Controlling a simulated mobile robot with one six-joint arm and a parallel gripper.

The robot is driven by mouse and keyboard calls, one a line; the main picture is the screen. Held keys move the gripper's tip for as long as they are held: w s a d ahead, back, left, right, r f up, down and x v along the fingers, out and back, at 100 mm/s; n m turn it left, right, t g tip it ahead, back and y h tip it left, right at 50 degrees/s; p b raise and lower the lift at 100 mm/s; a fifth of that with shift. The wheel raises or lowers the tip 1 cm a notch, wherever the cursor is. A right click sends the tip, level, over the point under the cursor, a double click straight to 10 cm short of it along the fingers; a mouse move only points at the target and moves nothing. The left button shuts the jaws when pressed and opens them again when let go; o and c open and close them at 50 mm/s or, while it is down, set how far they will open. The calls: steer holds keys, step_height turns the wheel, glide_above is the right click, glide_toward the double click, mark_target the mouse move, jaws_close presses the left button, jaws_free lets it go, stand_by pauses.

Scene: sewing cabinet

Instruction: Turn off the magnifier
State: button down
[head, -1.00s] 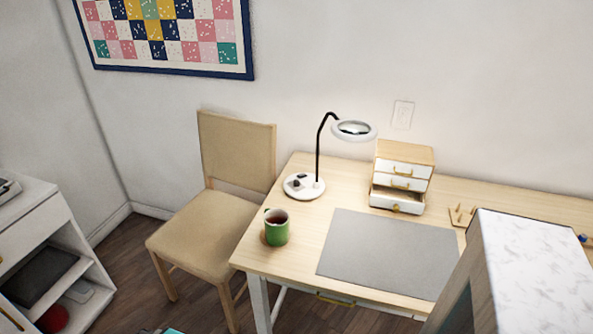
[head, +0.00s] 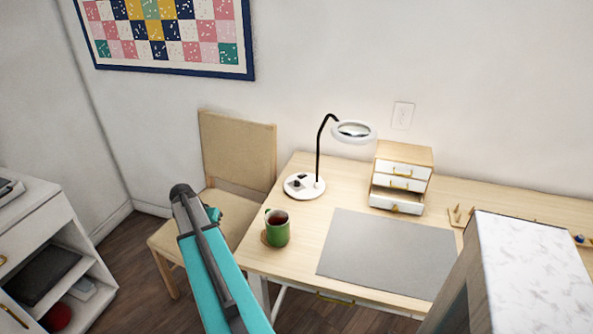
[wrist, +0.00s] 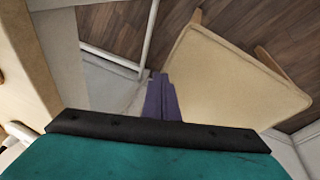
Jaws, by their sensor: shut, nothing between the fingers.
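The magnifier is a lamp with a white ring head (head: 354,131) around a lens, a thin black curved neck and a round white base (head: 305,194). It stands at the back left of the desk. Small dark and white parts sit on the base, too small to make out. I cannot tell for sure whether the ring is lit. My gripper (wrist: 162,97) has purple fingers, closed together and empty, in the wrist view over the floor beside the chair. In the head view my teal arm rises left of the desk; the fingers are not visible there.
A green mug (head: 277,233) with dark liquid stands on a coaster in front of the magnifier. A small drawer box (head: 409,155) stands right of it, its bottom drawer out. A grey mat (head: 385,258) lies on the wooden desk (head: 263,262). The chair (head: 236,147) stands left.

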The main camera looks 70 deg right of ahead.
steer(key=s+d+r+m, duration=0.3)
steer(key=s+d+r, duration=0.2)
steer(key=d+r, duration=0.3)
steer(key=s+d+r+m+g+h, duration=0.1)
steer(key=s+d+r+m, duration=0.2)
steer(key=s+d+r, duration=0.3)
steer(key=s+d+r+m+h+p, duration=0.1)
steer(key=s+d+r+m, duration=0.2)
steer(key=d+r, duration=0.8)
steer(key=s+r, duration=0.1)
steer(key=s, duration=0.1)
steer(key=shift+s+d+r+g, duration=0.3)
steer(key=shift+s+d+r, duration=0.05)
steer(key=shift+s+d, duration=0.05)
steer(key=shift+f, duration=0.15)
steer(key=p, duration=0.2)
glide_above(302, 175)
steer(key=w+a, duration=0.1)
steer(key=a, duration=0.1)
step_height(302, 175, down, 8)
steer(key=shift+w+d+r, duration=0.1)
steer(key=shift+w+r, duration=0.05)
steer(key=shift+r, duration=0.1)
step_height(302, 175, down, 3)
steer(key=shift+r+p, duration=0.2)
steer(key=shift+p, duration=0.3)
steer(key=shift+w+a+f, duration=0.15)
steer(key=shift+a+f, duration=0.05)
steer(key=shift+f, duration=0.75)
